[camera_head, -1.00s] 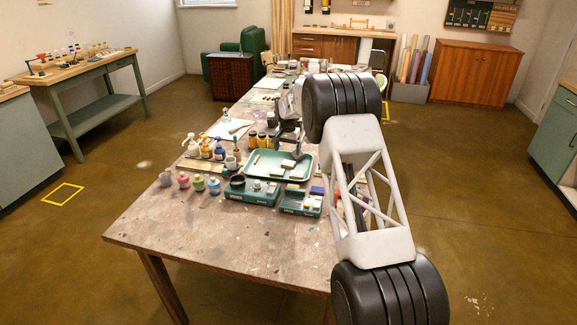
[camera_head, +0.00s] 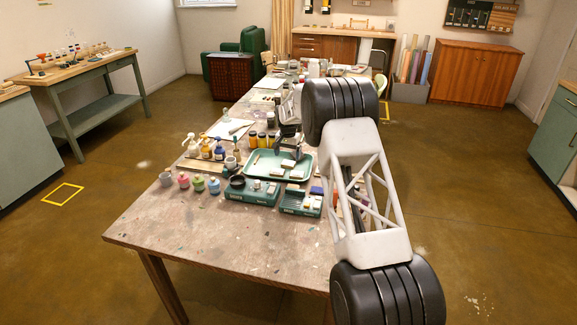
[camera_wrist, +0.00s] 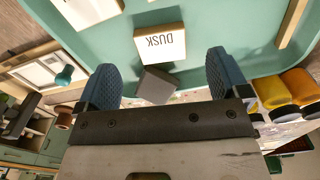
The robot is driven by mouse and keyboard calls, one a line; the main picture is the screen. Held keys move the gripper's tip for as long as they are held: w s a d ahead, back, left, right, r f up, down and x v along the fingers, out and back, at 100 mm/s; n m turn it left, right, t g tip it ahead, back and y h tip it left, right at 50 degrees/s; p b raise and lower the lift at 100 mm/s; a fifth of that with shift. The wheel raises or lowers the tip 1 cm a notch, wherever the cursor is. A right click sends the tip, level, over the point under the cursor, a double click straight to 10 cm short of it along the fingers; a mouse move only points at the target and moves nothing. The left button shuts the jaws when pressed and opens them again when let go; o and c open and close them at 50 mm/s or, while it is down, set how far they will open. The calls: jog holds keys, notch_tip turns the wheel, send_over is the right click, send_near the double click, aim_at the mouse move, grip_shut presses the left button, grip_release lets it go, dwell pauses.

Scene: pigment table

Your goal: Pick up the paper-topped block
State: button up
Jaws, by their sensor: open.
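A block with a white, paper-like top marked "DUSK" (camera_wrist: 160,44) lies in the teal tray (camera_wrist: 225,30). It is just beyond my open gripper (camera_wrist: 160,80), roughly in line with the gap between the blue fingertips. A small dark grey block (camera_wrist: 156,86) shows between the fingertips, touching or very near the marked block's edge. Another white-topped block (camera_wrist: 88,8) is cut off at the upper left of the wrist view. In the head view my gripper (camera_head: 292,150) is over the far part of the tray (camera_head: 250,172), and the small blocks there cannot be told apart.
Yellow and orange-brown jars (camera_wrist: 270,92) stand close beside the tray's rim. A thin wooden strip (camera_wrist: 292,22) lies in the tray. Green cases (camera_head: 252,193) and small pots (camera_head: 183,181) stand in front of the tray. The table's near end (camera_head: 220,240) is clear.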

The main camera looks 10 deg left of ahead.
aim_at(288, 164)
jog(key=shift+f, duration=2.6)
jog(key=c, duration=1.1)
jog(key=shift+r, duration=0.2)
jog(key=shift+r, duration=1.6)
jog(key=shift+s+d+r, duration=0.25)
jog(key=shift+s+d, duration=0.85)
jog(key=shift+s, duration=1.35)
jog(key=shift+s+d+r, duration=0.2)
jog(key=shift+s+d, duration=0.85)
jog(key=shift+s, duration=1.35)
jog(key=shift+s+d+r, duration=0.25)
jog(key=shift+s+d, duration=0.85)
jog(key=shift+s, duration=1.35)
jog(key=shift+w, duration=0.1)
jog(key=shift+n, duration=0.5)
jog(key=w+d+r, duration=0.1)
jog(key=w+d, duration=0.3)
jog(key=d, duration=0.1)
jog(key=w+d, duration=0.5)
jog(key=w+d+r, duration=0.1)
jog(key=w+d, duration=0.4)
jog(key=shift+d+r, duration=0.2)
jog(key=shift+r, duration=0.15)
